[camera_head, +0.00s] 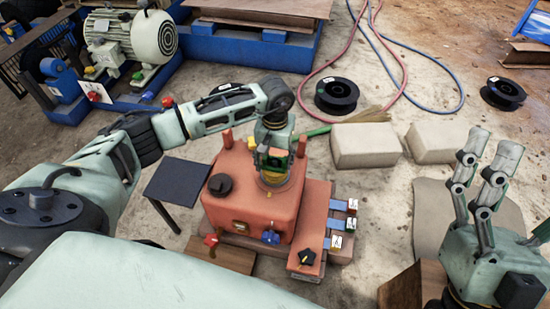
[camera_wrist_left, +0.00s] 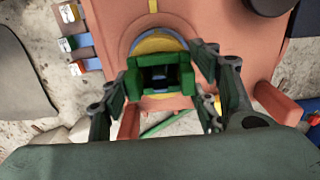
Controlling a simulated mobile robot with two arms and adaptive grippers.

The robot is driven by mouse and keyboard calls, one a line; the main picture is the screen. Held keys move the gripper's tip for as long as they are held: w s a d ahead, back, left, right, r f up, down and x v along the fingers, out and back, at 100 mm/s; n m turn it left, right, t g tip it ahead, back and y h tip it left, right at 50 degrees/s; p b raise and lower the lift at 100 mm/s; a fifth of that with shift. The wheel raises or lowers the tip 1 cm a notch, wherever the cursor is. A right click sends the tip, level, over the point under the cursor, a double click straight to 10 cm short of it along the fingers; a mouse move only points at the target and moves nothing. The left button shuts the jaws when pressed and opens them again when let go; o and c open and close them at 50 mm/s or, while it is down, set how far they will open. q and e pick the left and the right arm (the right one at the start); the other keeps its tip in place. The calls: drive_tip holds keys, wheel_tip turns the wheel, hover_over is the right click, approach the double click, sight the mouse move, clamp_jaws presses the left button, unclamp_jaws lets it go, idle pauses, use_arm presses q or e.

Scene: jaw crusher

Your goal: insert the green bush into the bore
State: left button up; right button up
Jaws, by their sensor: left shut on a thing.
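The green bush (camera_wrist_left: 160,78) is a blocky green part with a dark opening, held between the fingers of my left gripper (camera_head: 274,160). In the left wrist view, the fingers stand on either side of it. The bush is over the yellow-rimmed bore (camera_wrist_left: 158,44) on top of the red housing (camera_head: 255,200). The bore also shows in the head view (camera_head: 274,179), partly hidden under the gripper. I cannot tell whether the bush touches the rim. My right gripper (camera_head: 491,146) is at the far right, pointing up, empty, its fingers apart.
A dark side table (camera_head: 177,182) stands left of the housing. Blue tabs with tags (camera_head: 341,223) stick out on its right. Two pale blocks (camera_head: 365,145) lie behind right, with a black spool (camera_head: 337,95) beyond. A motor (camera_head: 130,42) stands at the back left.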

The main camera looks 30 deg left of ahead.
use_arm(q)
drive_tip(key=o, duration=1.5)
drive_tip(key=shift+c, duration=0.2)
wheel_tip(320, 180, up, 12)
